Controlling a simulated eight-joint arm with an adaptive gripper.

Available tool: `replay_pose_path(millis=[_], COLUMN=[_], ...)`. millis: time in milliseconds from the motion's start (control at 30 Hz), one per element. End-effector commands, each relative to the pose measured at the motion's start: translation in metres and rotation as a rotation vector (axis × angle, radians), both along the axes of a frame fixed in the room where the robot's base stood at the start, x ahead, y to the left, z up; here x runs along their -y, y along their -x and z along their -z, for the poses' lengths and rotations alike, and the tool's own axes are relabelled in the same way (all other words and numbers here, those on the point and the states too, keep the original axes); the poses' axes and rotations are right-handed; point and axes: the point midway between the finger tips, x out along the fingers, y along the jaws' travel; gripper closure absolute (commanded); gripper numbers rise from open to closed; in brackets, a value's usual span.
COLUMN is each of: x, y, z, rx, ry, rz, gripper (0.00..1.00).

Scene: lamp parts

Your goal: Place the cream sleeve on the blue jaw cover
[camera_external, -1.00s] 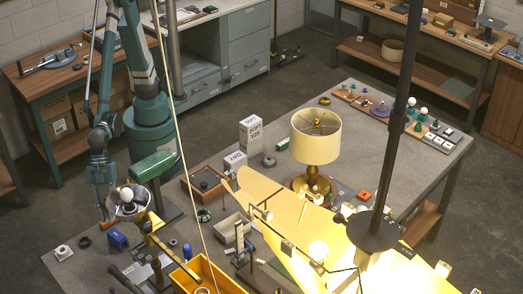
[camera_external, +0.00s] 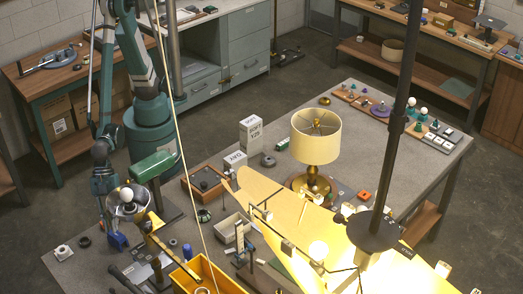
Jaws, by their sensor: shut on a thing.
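The blue jaw cover (camera_external: 118,243) is on the near left part of the grey bench, partly hidden by my gripper and the lamp-like bowl beside it. My gripper (camera_external: 110,229) points down at the jaw cover, close above or against its left side; I cannot tell whether they touch. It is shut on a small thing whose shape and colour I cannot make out. I cannot pick out the cream sleeve with certainty. A small whitish block with a round top (camera_external: 62,252) lies on the bench to the left, apart from the gripper.
A bowl with a white bulb (camera_external: 127,201) stands just right of my gripper, with a green cylinder (camera_external: 152,166) behind it. A dark ring (camera_external: 84,242) lies to the left. A yellow bin (camera_external: 203,275) and dark tools stand to the right and front.

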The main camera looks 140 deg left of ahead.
Motion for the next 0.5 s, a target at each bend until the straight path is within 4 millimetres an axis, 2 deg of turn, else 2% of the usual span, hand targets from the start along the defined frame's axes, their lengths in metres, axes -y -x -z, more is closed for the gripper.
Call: replay_pose_path(millis=[267, 500], x=[0.0, 0.0], y=[0.0, 0.0], z=[0.001, 0.016], rx=[0.0, 0.0], ry=[0.0, 0.0], rz=[0.0, 0.0], gripper=[0.98, 0.98])
